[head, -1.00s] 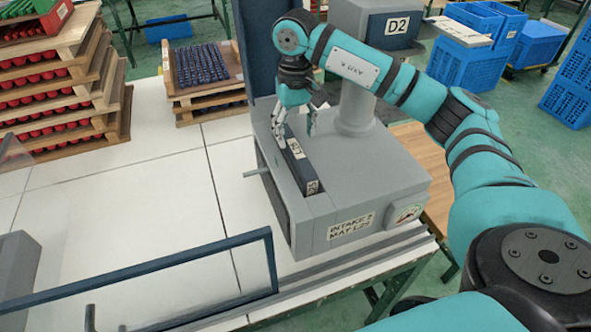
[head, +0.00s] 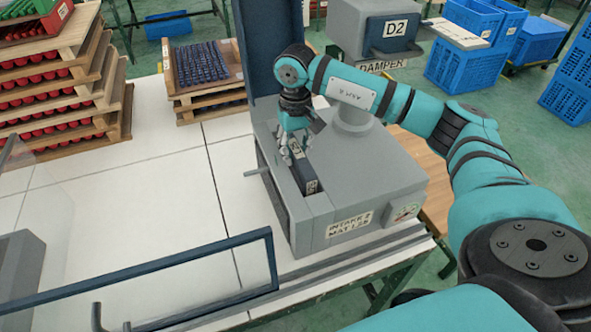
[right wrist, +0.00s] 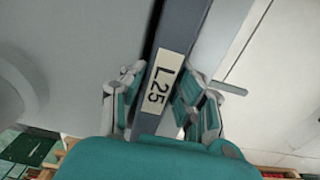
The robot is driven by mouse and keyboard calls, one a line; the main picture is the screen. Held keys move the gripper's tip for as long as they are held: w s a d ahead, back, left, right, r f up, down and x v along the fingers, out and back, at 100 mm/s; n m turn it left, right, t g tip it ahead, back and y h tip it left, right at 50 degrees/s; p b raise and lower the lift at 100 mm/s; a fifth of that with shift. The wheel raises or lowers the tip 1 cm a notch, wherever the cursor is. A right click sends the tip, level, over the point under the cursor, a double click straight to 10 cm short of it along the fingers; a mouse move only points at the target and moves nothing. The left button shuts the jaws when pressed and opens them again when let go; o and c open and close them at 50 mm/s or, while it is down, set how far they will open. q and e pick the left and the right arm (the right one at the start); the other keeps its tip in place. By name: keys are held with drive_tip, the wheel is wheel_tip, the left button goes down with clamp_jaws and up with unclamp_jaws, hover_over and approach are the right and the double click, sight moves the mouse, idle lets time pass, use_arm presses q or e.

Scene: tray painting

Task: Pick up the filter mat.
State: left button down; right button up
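The filter mat (head: 311,187) is a dark blue-grey slab marked L25. It sits in the slot on top of the grey intake housing (head: 390,178), whose front label appears to read INTAKE 2 MAT L25. My right gripper (head: 293,154) is over the slot, pointing down at the mat. In the right wrist view, the mat's label (right wrist: 160,90) lies between the two fingers, whose tips appear to press on both sides of the mat. The mat still stands in the slot; its lower part is hidden. My left gripper is not in view.
A dark blue upright panel (head: 248,50) stands behind the housing. A blue-framed clear panel (head: 150,277) is at the front left. A wooden tray of dark parts (head: 207,75) and stacked trays of red parts (head: 60,95) stand behind. The white tabletop (head: 130,190) is clear at left.

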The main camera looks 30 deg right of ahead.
drive_tip(key=c, duration=0.3)
drive_tip(key=shift+c, duration=0.2)
